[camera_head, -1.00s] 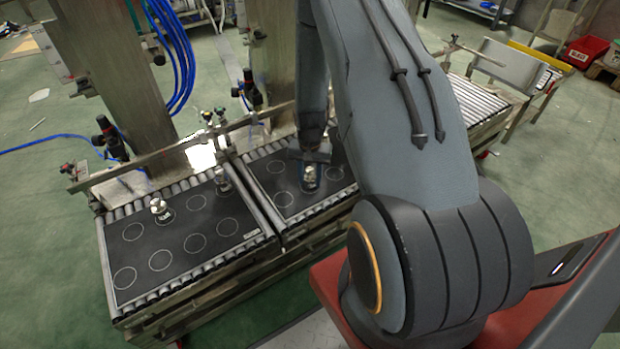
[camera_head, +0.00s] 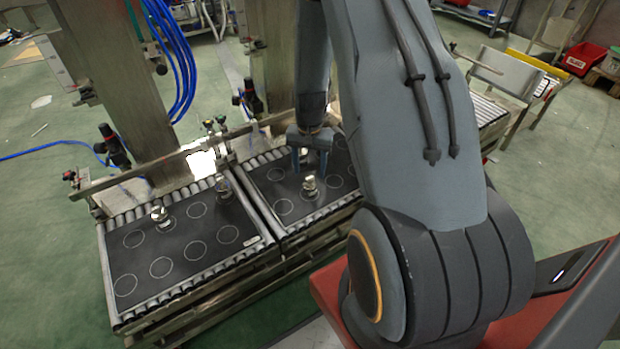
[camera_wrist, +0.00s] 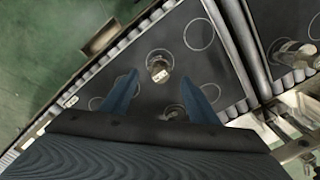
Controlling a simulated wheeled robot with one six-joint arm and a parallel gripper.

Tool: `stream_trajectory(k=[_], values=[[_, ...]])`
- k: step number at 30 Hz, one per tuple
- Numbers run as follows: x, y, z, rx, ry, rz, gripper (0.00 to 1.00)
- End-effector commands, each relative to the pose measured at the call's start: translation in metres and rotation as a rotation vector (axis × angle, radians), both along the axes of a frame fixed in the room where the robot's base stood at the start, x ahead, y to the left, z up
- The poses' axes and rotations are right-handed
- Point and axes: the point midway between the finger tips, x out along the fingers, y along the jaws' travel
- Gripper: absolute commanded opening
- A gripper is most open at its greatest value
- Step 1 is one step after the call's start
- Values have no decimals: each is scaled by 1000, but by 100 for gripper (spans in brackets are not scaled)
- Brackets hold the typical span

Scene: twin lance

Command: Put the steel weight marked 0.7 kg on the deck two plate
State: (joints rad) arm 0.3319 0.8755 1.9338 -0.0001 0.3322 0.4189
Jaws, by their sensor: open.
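A steel weight (camera_head: 310,187) stands upright on the dark right-hand plate (camera_head: 283,190). It also shows in the wrist view (camera_wrist: 158,69), just beyond my fingers, with a small pale label too blurred to read. My gripper (camera_head: 311,170) is open and empty, just above and behind this weight, its fingers apart from it. Two more steel weights stand on the left-hand plate (camera_head: 182,240): one near its left side (camera_head: 159,215) and one near its back right (camera_head: 223,187). I cannot read their marks or the plates' labels.
Both plates lie on roller conveyors and bear white circles, most of them empty. A metal rail (camera_head: 165,155) with clamps runs along their back edge. Steel uprights and blue hoses (camera_head: 182,60) stand behind. A red bin (camera_head: 585,56) is far right.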

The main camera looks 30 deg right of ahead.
Motion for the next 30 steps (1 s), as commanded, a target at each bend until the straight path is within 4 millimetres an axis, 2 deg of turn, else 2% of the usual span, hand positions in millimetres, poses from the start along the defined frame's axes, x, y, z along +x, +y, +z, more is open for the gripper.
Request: stream_trajectory(k=[3, 9, 13, 17, 20, 24, 30], values=[[0, 0, 19, 0, -1, 0, 55], [0, 2, 36, 0, -1, 4, 55], [0, 18, 61, 0, -6, 51, 55], [-8, 54, 108, 2, -11, 153, 55], [-22, 86, 149, 5, -13, 250, 55], [-52, 129, 198, 10, -17, 387, 55], [-110, 182, 255, 21, -21, 580, 55]])
